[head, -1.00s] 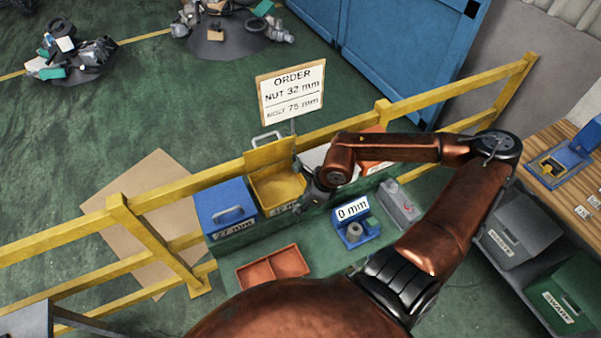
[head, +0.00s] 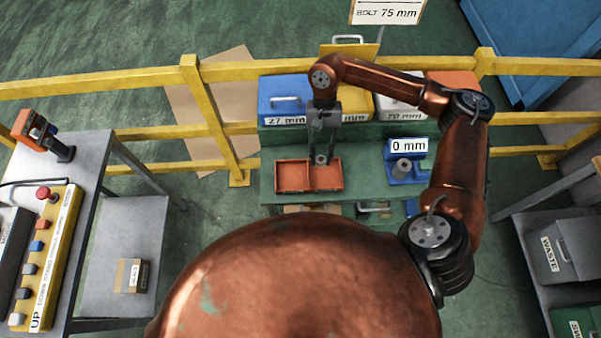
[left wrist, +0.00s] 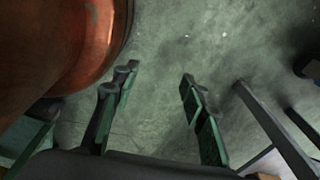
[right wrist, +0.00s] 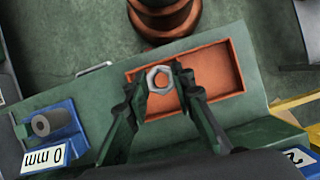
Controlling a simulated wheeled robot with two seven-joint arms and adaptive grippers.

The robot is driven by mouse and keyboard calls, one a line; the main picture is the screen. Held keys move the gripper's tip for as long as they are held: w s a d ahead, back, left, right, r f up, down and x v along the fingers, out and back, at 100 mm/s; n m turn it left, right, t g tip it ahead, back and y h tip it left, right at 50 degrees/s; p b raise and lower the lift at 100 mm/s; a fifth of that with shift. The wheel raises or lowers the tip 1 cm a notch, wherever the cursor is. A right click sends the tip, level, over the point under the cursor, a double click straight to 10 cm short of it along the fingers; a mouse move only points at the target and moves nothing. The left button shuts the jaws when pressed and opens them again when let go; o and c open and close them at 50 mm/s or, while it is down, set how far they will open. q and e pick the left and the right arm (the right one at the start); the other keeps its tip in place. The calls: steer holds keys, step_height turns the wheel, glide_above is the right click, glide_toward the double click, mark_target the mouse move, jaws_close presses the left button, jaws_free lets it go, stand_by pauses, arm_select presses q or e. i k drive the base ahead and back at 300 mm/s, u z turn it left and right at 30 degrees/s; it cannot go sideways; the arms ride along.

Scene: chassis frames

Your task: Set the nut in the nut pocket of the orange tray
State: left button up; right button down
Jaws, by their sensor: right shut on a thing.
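The orange tray (head: 292,178) lies on the green bench and has two compartments side by side. My right gripper (head: 320,157) is shut on the nut (head: 321,161) over the right compartment, near the tray's back edge. In the right wrist view the grey hexagonal nut (right wrist: 159,90) sits between the fingertips (right wrist: 160,82), with the orange tray (right wrist: 218,72) beneath it. The nut looks held above the tray floor; the exact gap cannot be told. My left gripper (left wrist: 155,92) is open and empty above the floor in the left wrist view.
Behind the tray stand a blue 27 mm bin (head: 284,100), a yellow bin (head: 357,106) and a grey bin (head: 398,112). A blue gauge block with a 0 mm display (head: 407,145) stands to the right. A yellow railing (head: 230,72) runs behind. A control table (head: 85,160) is at left.

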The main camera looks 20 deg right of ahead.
mark_target(292, 178)
steer(key=u, duration=2.05)
steer(key=i, duration=1.05)
steer(key=z, duration=2.8)
